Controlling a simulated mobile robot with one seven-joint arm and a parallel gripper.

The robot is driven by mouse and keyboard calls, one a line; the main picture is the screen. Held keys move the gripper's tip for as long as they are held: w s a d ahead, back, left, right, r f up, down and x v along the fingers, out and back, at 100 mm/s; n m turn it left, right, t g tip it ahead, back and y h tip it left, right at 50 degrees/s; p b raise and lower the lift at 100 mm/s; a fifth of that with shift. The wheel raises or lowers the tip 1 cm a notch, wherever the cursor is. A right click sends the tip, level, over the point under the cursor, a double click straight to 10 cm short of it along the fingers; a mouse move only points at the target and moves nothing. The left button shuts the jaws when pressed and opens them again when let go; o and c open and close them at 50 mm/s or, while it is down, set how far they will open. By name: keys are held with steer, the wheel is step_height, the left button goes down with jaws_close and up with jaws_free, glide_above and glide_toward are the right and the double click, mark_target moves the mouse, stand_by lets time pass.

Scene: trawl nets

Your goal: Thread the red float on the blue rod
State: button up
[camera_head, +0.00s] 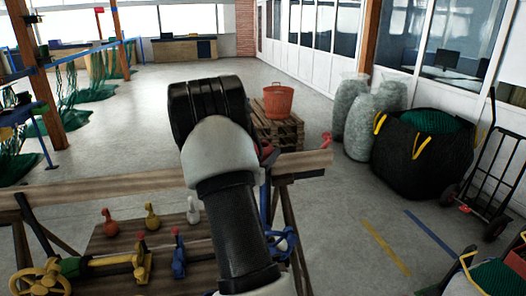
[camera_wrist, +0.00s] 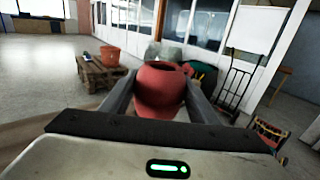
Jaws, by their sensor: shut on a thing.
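In the wrist view, a red float (camera_wrist: 158,92) sits between the two fingers of my gripper (camera_wrist: 160,80). The fingers are shut on its sides, and its darker ringed end faces away from the wrist. In the head view my arm hides most of the gripper, and only a small bit of red shows at the arm's right edge. A blue upright piece (camera_head: 264,203) shows just right of my arm above the bench; I cannot tell whether it is the blue rod. The float is not seen around any rod.
The wooden bench (camera_head: 110,245) carries small red (camera_head: 109,222), yellow (camera_head: 152,217) and white (camera_head: 193,211) pieces and yellow and blue clamp-like fittings. Beyond stand an orange bucket (camera_head: 278,101) on pallets (camera_head: 273,133), a black bag (camera_head: 420,160) and a hand truck (camera_head: 492,175).

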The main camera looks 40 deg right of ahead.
steer(key=shift+f+b, duration=3)
steer(key=shift+f, duration=0.4)
steer(key=o, duration=1.2)
steer(key=shift+c, duration=0.2)
steer(key=shift+a, duration=0.1)
steer(key=b+v, duration=0.1)
steer(key=v, duration=1.6)
